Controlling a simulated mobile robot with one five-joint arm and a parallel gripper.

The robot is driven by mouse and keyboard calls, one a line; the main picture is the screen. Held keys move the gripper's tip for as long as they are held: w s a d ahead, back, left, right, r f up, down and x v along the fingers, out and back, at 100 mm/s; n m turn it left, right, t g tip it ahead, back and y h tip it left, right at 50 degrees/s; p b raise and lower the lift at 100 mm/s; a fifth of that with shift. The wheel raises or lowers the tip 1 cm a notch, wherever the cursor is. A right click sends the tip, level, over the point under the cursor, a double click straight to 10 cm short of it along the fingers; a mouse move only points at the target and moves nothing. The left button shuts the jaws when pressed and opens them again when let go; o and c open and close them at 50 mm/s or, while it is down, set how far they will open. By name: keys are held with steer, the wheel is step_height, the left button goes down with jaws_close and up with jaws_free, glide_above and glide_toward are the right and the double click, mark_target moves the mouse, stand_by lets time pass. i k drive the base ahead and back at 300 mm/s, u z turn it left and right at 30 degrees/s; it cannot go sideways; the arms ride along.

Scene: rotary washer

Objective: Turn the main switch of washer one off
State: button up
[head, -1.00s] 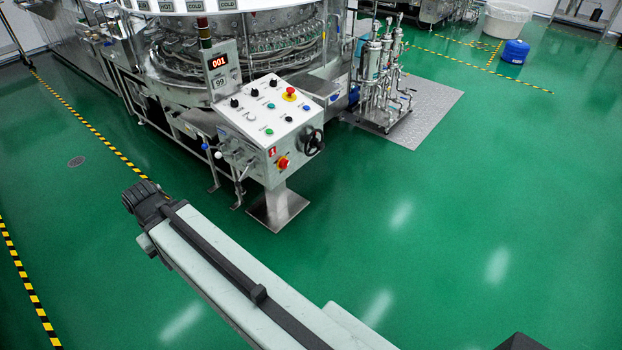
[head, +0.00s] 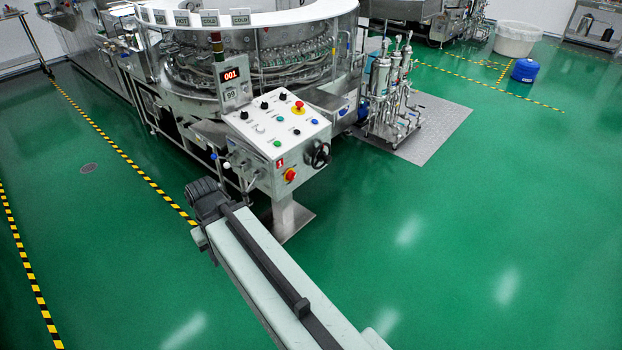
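The washer's slanted control panel (head: 276,130) stands on a metal post ahead of me, with several knobs and buttons on top. My arm reaches up from the bottom toward the panel. The dark end of my arm (head: 207,198) is left of and in front of the post, apart from the switch. The gripper's fingers cannot be made out.
A black handwheel (head: 320,154) sticks out at the panel's right side. Pipes and small valves are under its left side. A filter unit (head: 390,95) stands on a metal plate to the right. Green floor (head: 480,220) is clear at right.

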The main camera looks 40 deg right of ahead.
mark_target(290, 176)
steer(key=z, duration=0.2)
steer(key=i, duration=1)
steer(key=u, duration=0.1)
